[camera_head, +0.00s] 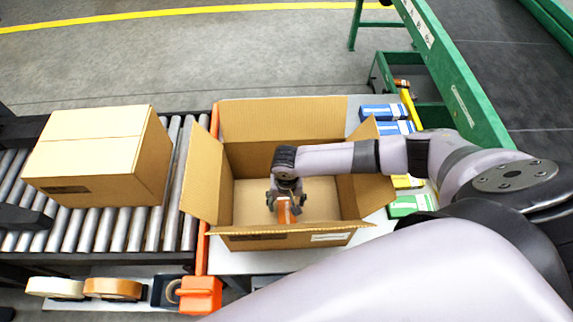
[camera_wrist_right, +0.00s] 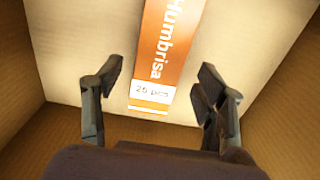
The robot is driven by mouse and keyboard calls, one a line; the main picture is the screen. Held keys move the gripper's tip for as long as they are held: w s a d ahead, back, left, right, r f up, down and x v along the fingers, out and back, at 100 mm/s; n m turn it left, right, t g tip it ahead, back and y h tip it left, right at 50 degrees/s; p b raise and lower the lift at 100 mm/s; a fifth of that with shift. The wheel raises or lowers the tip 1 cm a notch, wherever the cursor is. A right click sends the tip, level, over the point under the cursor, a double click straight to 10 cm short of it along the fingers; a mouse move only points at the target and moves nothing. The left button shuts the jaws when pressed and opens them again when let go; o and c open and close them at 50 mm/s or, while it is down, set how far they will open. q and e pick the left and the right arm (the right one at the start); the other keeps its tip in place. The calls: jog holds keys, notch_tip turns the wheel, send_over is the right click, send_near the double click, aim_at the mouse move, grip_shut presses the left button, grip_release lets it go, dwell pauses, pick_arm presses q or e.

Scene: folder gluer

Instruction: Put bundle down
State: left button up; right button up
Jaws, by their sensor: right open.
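The bundle (camera_wrist_right: 167,50) is orange and white, printed "Humbrisa" and "25 pcs", and lies on the floor of an open cardboard box (camera_head: 290,240). It also shows in the head view (camera_head: 284,211), partly hidden by my gripper. My right gripper (camera_wrist_right: 160,85) is inside the box, above the near end of the bundle, with its fingers open and apart on either side. The fingers do not appear to touch the bundle. In the head view the right gripper (camera_head: 285,203) reaches down from above. My left gripper is not in view.
The box flaps stand open, and my right arm passes over the right flap (camera_head: 369,187). A closed carton (camera_head: 95,160) sits on the roller conveyor (camera_head: 160,225) at left. Blue, yellow and green packs (camera_head: 408,205) lie to the right. Tape rolls (camera_head: 112,288) lie at front left.

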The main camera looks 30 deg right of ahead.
aim_at(286, 207)
notch_tip(286, 207, up, 10)
jog(key=shift+f, duration=0.2)
dwell(0.3)
